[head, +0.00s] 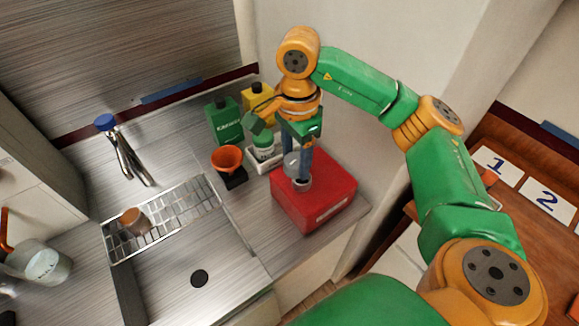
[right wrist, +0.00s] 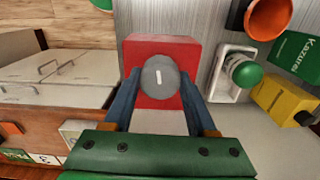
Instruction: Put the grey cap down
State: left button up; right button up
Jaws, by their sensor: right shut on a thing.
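My right gripper (head: 302,178) points down over the red box (head: 335,198) on the steel counter. Its two blue fingers are shut on the grey cap (right wrist: 160,77), a round piece with a white bar mark on top. In the right wrist view the cap sits between the fingertips, in front of the red box (right wrist: 150,50). In the head view the fingers partly cover the cap, and I cannot tell whether it touches the box. My left gripper is not in view.
Left of the box are a white tray (head: 254,166) with a green-topped jar (head: 263,146), an orange funnel (head: 227,157), a green bottle (head: 222,122) and a yellow bottle (head: 252,98). A sink rack (head: 180,215) lies farther left. Numbered cards (head: 497,168) lie on the wooden surface at right.

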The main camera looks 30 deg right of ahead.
jog(key=s+a+f+n+b, duration=0.3)
jog(key=s+a+b, duration=0.2)
jog(key=s+a, duration=0.8)
jog(key=w+d+f, duration=0.1)
jog(key=w+f, duration=0.2)
jog(key=w, duration=0.1)
jog(key=w+d+f, duration=0.1)
jog(key=w+f, duration=0.1)
jog(key=w, duration=0.1)
jog(key=w+d+f, duration=0.2)
jog(key=w+f, duration=0.1)
jog(key=w, duration=0.1)
jog(key=shift+w+d+f+p, duration=0.1)
jog(key=shift+w+f+p, duration=0.2)
jog(key=shift+w, duration=0.05)
jog(key=shift+w+d+f+p, duration=0.25)
jog(key=shift+w+f+p, duration=0.1)
jog(key=shift+w+f, duration=0.45)
notch_tip(320, 180, down, 2)
jog(key=shift+s+f+p, duration=0.1)
jog(key=shift+f+p, duration=0.15)
jog(key=shift+p, duration=0.6)
jog(key=shift+f+b, duration=0.4)
jog(key=o, duration=1.3)
